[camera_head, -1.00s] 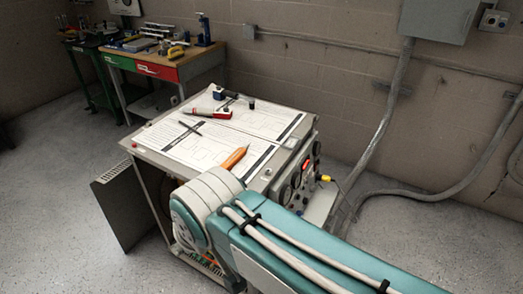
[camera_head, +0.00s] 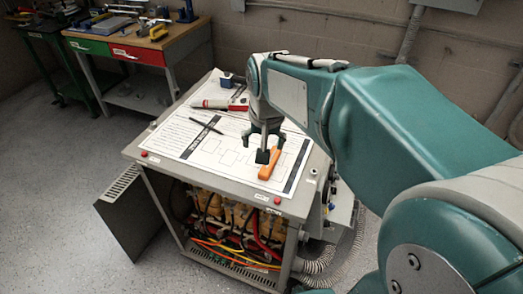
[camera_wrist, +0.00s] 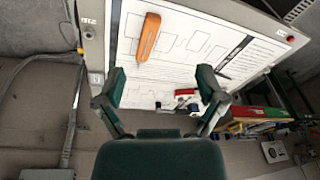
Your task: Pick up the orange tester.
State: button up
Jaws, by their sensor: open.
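The orange tester (camera_head: 271,164) lies on the printed sheets on the cabinet top (camera_head: 143,145), near the front right. It also shows in the wrist view (camera_wrist: 149,37), at the upper left of centre. My gripper (camera_head: 264,149) points down over the cabinet top, close to the tester in the head view. In the wrist view my gripper (camera_wrist: 161,80) has its fingers spread wide with nothing between them. The tester appears beyond the fingertips there, nearer the left finger, and apart from them.
A dark pen-like tool (camera_head: 206,126) and a red and white tool (camera_head: 219,105) lie left of my gripper. A dark blue item (camera_head: 228,80) sits at the back. Coloured wires (camera_head: 235,250) fill the open cabinet front. A workbench (camera_head: 140,52) stands behind left.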

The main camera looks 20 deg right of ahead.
jog(key=w+d+f+m+g, duration=0.35)
jog(key=w+d+f, duration=0.25)
jog(key=w+f, duration=0.35)
send_over(274, 157)
jog(key=a, duration=0.3)
jog(key=shift+m+t, duration=0.35)
jog(key=shift+t, duration=0.1)
jog(key=f, duration=0.3)
jog(key=s+f, duration=0.1)
jog(key=shift+d+f, duration=0.2)
jog(key=shift+f, duration=0.15)
jog(key=f, duration=0.5)
jog(key=shift+s+d+f, duration=0.15)
jog(key=shift+s+f, duration=0.05)
jog(key=shift+f, duration=0.1)
grip_shut()
